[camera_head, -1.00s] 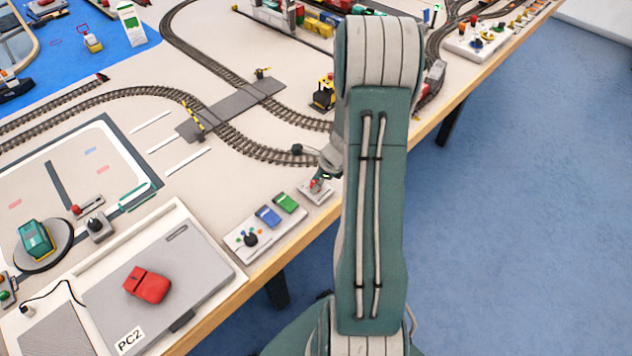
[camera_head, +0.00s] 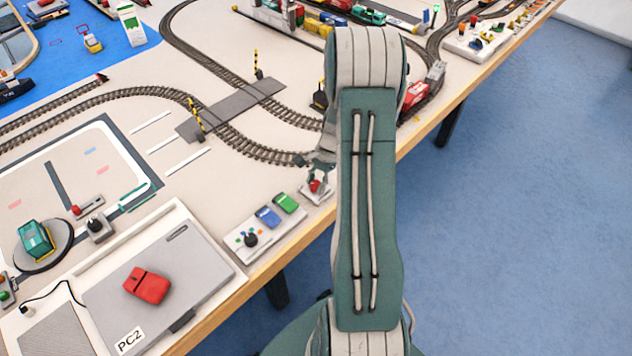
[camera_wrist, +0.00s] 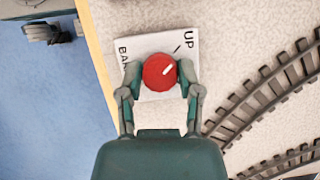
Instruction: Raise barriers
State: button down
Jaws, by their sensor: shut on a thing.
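A red knob (camera_wrist: 159,72) sits on a white plate (camera_wrist: 150,43) lettered "UP" and, partly hidden, "BAR". My gripper (camera_wrist: 159,77) is shut on the knob, one finger on each side. In the head view the knob (camera_head: 315,186) is at the table's front edge, with my gripper (camera_head: 317,178) over it. Two yellow-and-black barriers, a near one (camera_head: 197,122) and a far one (camera_head: 257,64), stand nearly upright at the grey crossing (camera_head: 222,109).
A control box (camera_head: 262,229) with blue and green switches is left of the knob plate. A grey panel marked PC2 (camera_head: 190,280) carries a red object (camera_head: 148,285). Railway track (camera_head: 255,147) curves close behind the knob. A red train (camera_head: 414,97) is right of my arm.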

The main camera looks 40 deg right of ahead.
jog(key=shift+n, duration=0.5)
jog(key=shift+c, duration=1.3)
grip_release()
jog(key=shift+f, duration=0.1)
jog(key=shift+d, duration=0.1)
jog(key=v, duration=1.2)
jog(key=shift+w, duration=0.25)
jog(key=shift+d, duration=0.1)
